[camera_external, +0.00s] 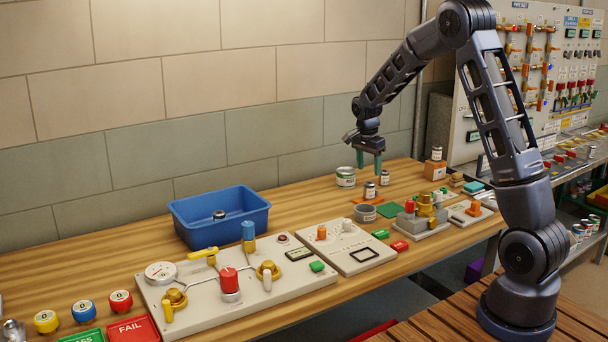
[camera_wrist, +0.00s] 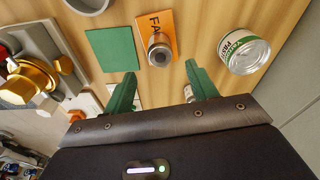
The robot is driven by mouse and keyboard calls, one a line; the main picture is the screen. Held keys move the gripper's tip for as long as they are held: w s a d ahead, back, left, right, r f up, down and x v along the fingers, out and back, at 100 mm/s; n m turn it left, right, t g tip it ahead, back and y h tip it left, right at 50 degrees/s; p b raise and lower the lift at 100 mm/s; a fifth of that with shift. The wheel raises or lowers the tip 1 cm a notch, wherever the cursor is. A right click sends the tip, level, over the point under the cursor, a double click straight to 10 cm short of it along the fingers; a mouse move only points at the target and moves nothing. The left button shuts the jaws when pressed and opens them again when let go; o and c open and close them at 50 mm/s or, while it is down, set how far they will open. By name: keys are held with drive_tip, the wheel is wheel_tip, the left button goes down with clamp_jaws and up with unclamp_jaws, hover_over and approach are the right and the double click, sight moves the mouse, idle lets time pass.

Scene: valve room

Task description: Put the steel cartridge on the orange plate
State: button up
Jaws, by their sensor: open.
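A small steel cartridge with a white label (camera_external: 370,190) stands upright on the orange plate (camera_external: 358,200). In the wrist view this cartridge (camera_wrist: 159,51) is on the orange plate (camera_wrist: 167,22), which bears partly hidden letters. A second, similar cartridge (camera_external: 384,177) stands on the wood just behind and right of the plate; in the wrist view it (camera_wrist: 189,94) is partly hidden by the right finger. My gripper (camera_external: 370,162) is open and empty, pointing down above these cartridges. Its green fingers also show in the wrist view (camera_wrist: 163,84).
A white-and-green can (camera_external: 345,177) stands left of the cartridges. A valve fixture (camera_external: 425,215) is at the right. A blue bin (camera_external: 220,217) is far left.

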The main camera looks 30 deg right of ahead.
sight(368, 184)
drive_tip(key=s+a+r+n+t+y, duration=0.2)
drive_tip(key=s+r+n, duration=0.5)
drive_tip(key=s+r, duration=1.25)
drive_tip(key=s+a+n+t, duration=0.2)
drive_tip(key=s+n, duration=0.7)
drive_tip(key=s, duration=1.5)
drive_tip(key=shift+a+r+h, duration=0.3)
drive_tip(key=shift+a+r, duration=0.05)
drive_tip(key=shift+a, duration=0.7)
